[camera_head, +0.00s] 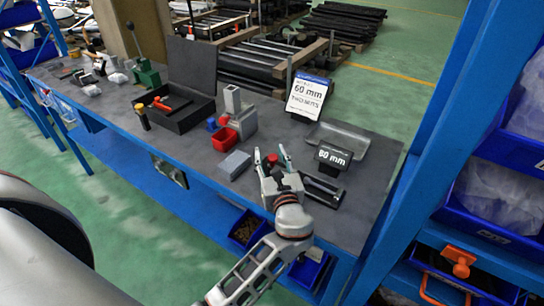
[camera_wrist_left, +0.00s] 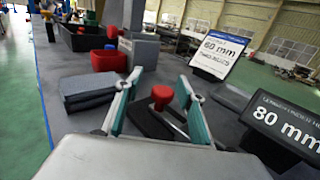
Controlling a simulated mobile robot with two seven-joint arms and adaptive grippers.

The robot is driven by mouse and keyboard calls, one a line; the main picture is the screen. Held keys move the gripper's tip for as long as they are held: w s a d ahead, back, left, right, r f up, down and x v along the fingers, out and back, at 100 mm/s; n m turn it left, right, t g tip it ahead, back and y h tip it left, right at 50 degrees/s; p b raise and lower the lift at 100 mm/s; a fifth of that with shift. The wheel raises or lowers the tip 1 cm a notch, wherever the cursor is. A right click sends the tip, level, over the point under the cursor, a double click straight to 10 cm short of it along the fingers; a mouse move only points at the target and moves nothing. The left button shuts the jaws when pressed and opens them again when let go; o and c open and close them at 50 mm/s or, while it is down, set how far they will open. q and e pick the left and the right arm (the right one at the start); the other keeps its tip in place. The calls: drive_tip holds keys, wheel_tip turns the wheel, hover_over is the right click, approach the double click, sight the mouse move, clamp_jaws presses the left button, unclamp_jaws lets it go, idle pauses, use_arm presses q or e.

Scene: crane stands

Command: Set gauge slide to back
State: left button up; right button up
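The gauge slide's red knob (camera_head: 272,159) shows between my left gripper's fingertips in the head view. In the left wrist view the red knob (camera_wrist_left: 162,95) stands on a dark base (camera_wrist_left: 150,122), partly hidden by the fingers. My left gripper (camera_head: 271,157) is open, one green-and-grey finger on each side of the knob. In the left wrist view there is a visible gap between each finger of the left gripper (camera_wrist_left: 156,90) and the knob. A black railed part (camera_head: 324,188) lies just right of the gripper. My right gripper is not in view.
An "80 mm" sign (camera_head: 333,156) stands close right of the gripper, and a "60 mm" sign (camera_head: 307,95) behind. A grey block (camera_head: 234,165), a red bin (camera_head: 224,139) and an open black case (camera_head: 187,112) are to the left. A metal tray (camera_head: 350,134) lies at back right.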

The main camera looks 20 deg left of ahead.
use_arm(q)
drive_tip(key=shift+d, duration=0.15)
wheel_tip(320, 180, up, 10)
idle(0.6)
idle(0.4)
